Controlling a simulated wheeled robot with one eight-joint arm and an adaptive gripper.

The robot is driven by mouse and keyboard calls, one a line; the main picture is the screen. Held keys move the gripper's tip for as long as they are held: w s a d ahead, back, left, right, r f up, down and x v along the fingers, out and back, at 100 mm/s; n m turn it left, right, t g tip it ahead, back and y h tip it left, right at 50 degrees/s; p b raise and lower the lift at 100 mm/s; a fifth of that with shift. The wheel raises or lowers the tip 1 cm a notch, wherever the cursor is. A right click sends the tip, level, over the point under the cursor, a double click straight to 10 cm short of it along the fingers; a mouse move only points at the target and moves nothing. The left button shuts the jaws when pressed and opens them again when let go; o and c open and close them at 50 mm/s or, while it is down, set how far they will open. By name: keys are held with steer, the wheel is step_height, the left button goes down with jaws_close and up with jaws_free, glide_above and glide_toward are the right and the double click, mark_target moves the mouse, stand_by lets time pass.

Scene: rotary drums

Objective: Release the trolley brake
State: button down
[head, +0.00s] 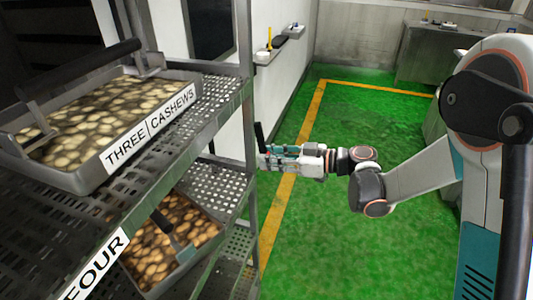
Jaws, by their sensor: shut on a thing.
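The trolley is a grey metal rack with perforated shelves (215,100) on the left. A short black lever (259,132) stands nearly upright beside the trolley's right post, and I take it to be the brake. My gripper (265,157) reaches in from the right and is shut on the lever at its lower part. The lever's lower end and its mounting are hidden behind the gripper and too small to make out. The trolley's wheels are out of view.
A tray of nuts labelled THREE/CASHEWS (105,120) sits on the upper shelf, and another nut tray (175,235) lies below. The green floor (340,210) with a yellow line is clear. A white wall with small ledges (270,55) and a steel counter (425,55) stand behind.

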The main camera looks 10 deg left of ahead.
steer(key=d+r+h+p, duration=0.4)
steer(key=d+h+p, duration=0.1)
steer(key=h+p, duration=0.3)
steer(key=shift+s+r+g+p, duration=0.2)
steer(key=shift+r+g+p, duration=0.1)
steer(key=shift+r+g, duration=0.1)
steer(key=shift+d, duration=0.1)
steer(key=c, duration=1.3)
jaws_free()
steer(key=shift+d, duration=0.1)
steer(key=v, duration=1.1)
steer(key=shift+d+r, duration=0.15)
steer(key=shift+r, duration=0.25)
